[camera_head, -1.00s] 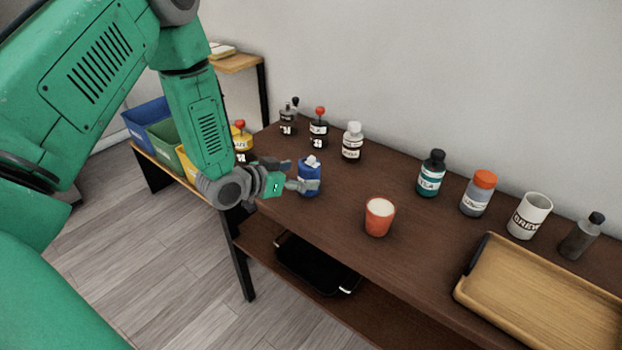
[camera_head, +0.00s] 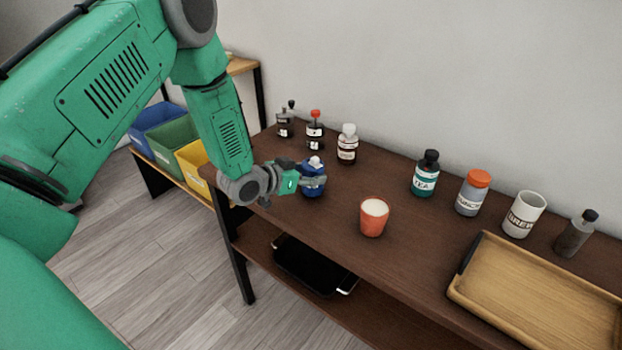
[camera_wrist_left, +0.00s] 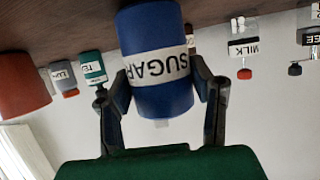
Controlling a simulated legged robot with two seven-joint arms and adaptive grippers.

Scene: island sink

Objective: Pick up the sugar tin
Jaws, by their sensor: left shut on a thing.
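The sugar tin (camera_head: 313,184) is a blue tin with a white label and a white knob on top. It stands near the left end of the brown table in the head view. In the left wrist view the tin (camera_wrist_left: 155,35) appears upside down, its label reading SUGAR. My left gripper (camera_head: 306,177) is shut on the tin, with one finger on each side of it; the fingers (camera_wrist_left: 165,95) also show in the wrist view. The tin appears to be on or very near the tabletop; I cannot tell which. My right gripper is not in view.
An orange cup (camera_head: 373,219) stands right of the tin. Behind are a white-capped bottle (camera_head: 347,146) and a red-topped jar (camera_head: 314,132). A tea bottle (camera_head: 425,176), a orange-capped jar (camera_head: 472,195), a white mug (camera_head: 523,216) and a wooden tray (camera_head: 459,290) are to the right.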

